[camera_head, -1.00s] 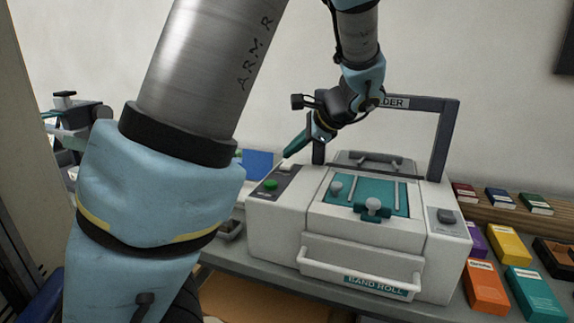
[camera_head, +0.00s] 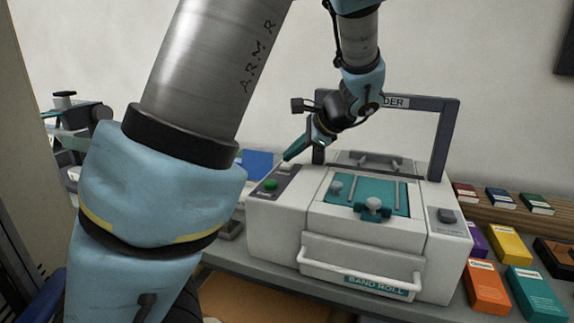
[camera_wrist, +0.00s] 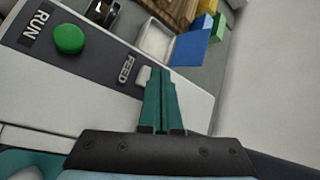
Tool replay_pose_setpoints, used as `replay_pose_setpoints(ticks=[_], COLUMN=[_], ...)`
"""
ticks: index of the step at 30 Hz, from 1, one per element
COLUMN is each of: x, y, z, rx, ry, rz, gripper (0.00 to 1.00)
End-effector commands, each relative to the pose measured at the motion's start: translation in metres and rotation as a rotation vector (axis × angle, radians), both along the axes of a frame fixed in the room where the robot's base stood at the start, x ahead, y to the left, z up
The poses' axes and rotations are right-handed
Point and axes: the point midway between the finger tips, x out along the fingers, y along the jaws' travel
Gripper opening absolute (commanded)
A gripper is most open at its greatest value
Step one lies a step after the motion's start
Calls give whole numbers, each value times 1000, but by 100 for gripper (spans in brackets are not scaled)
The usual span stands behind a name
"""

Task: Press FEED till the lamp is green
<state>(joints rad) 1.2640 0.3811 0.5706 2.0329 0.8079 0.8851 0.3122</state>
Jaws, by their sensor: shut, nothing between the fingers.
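My gripper (camera_wrist: 160,74) is shut and empty, its teal fingertips low over the machine's control panel. It also shows in the head view (camera_head: 287,158). The small white FEED button (camera_wrist: 143,75) is right beside the fingertips, partly hidden by them; I cannot tell whether they touch it. A green dome (camera_wrist: 69,38) sits beside the word RUN, and it also shows in the head view (camera_head: 270,184). I cannot tell whether it is the lamp or a button, or whether it is lit. The white and grey machine (camera_head: 335,234) reads BAND ROLL.
A dark upright frame (camera_head: 446,140) stands over the machine's back. Coloured boxes, among them an orange one (camera_head: 487,287), lie to the right.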

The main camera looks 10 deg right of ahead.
Motion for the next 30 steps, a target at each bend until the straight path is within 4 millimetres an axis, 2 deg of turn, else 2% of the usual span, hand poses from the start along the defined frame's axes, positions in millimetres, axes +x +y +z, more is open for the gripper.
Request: replay_pose_setpoints(ticks=[30], x=[0], y=[0], z=[-10], rx=[0], ry=[0], rz=[0], gripper=[0])
